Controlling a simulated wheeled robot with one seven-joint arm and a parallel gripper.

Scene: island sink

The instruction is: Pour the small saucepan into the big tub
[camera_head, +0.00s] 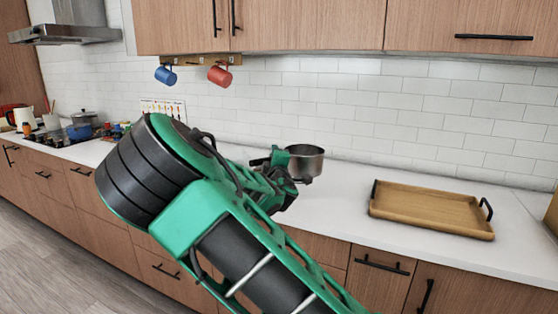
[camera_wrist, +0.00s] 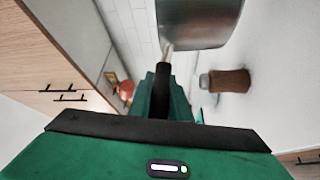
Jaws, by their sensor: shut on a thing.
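The small saucepan (camera_head: 306,161) is a grey metal pan, held over the counter near the back wall, roughly upright. Its inside is mostly hidden from me. My gripper (camera_head: 279,159) is shut on the saucepan's handle, to the left of the pan body. In the wrist view my gripper (camera_wrist: 163,80) grips the dark handle, and the metal wall of the saucepan (camera_wrist: 200,22) fills the top. The height of the pan above the counter is hard to tell. I see no big tub in either view.
A wooden tray (camera_head: 430,208) with black handles lies on the counter at right. A brown cylinder (camera_wrist: 230,80) stands near the pan. Blue (camera_head: 166,75) and red (camera_head: 220,76) mugs hang on the wall. Pots and a stove (camera_head: 75,130) are far left. Counter between pan and tray is clear.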

